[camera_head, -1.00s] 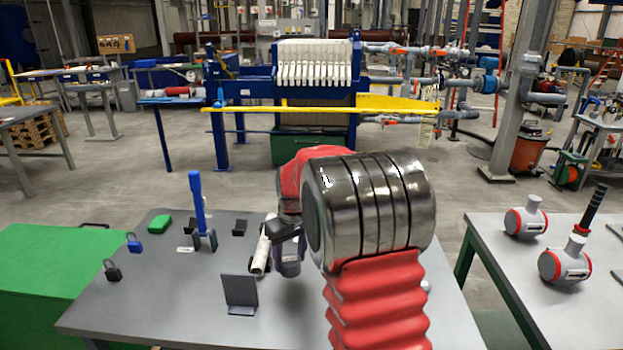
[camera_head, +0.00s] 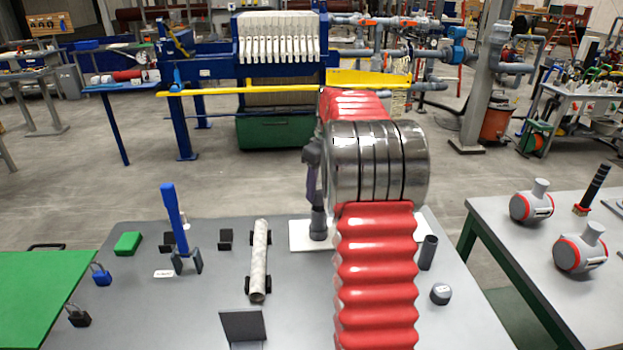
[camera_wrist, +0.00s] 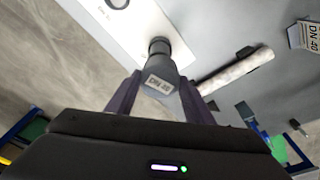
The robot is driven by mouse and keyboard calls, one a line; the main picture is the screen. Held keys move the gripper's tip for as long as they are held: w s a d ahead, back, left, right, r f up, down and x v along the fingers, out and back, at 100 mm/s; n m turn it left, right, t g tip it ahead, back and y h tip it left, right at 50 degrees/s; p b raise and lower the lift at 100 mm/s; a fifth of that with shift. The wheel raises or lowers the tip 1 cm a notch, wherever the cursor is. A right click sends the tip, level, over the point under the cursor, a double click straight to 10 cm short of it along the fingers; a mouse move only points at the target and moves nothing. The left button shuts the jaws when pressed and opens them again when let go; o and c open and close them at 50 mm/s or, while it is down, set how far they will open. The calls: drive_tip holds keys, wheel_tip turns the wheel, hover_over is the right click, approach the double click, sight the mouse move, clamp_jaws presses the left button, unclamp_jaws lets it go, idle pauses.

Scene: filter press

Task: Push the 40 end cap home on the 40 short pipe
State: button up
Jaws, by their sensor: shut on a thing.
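In the wrist view my gripper (camera_wrist: 155,98) is shut on a grey cap-like fitting (camera_wrist: 160,78) with a small white label, too small to read surely. The fitting lines up with a dark short pipe end (camera_wrist: 159,46) over a white plate (camera_wrist: 115,32). I cannot tell how far the two are pushed together. In the head view a grey upright piece (camera_head: 318,224) stands at the white plate (camera_head: 300,237), below my gripper (camera_head: 313,178), which is partly hidden by my arm.
A mottled pale tube (camera_head: 259,262) rests on black supports left of the plate. A bent grey plate (camera_head: 242,325), a blue-handled tool (camera_head: 173,215), a dark tube (camera_head: 428,252) and a grey round piece (camera_head: 440,293) are on the table.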

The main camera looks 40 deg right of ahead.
sight(319, 208)
drive_tip(key=shift+w+d+r, duration=0.1)
drive_tip(key=shift+w+d, duration=0.05)
drive_tip(key=shift+w, duration=0.05)
idle(0.3)
drive_tip(key=shift+s+f, duration=0.1)
drive_tip(key=shift+f, duration=2.8)
drive_tip(key=shift+f, duration=0.55)
drive_tip(key=o, duration=0.8)
drive_tip(key=shift+o, duration=0.2)
drive_tip(key=shift+r, duration=0.15)
drive_tip(key=shift+s+d+r, duration=0.1)
drive_tip(key=shift+s+r, duration=0.2)
drive_tip(key=shift+r, duration=1.45)
drive_tip(key=shift+s+r, duration=0.25)
drive_tip(key=shift+r, duration=1.55)
drive_tip(key=shift+s+d+r, duration=0.1)
drive_tip(key=shift+s+r, duration=0.2)
drive_tip(key=shift+r, duration=1.45)
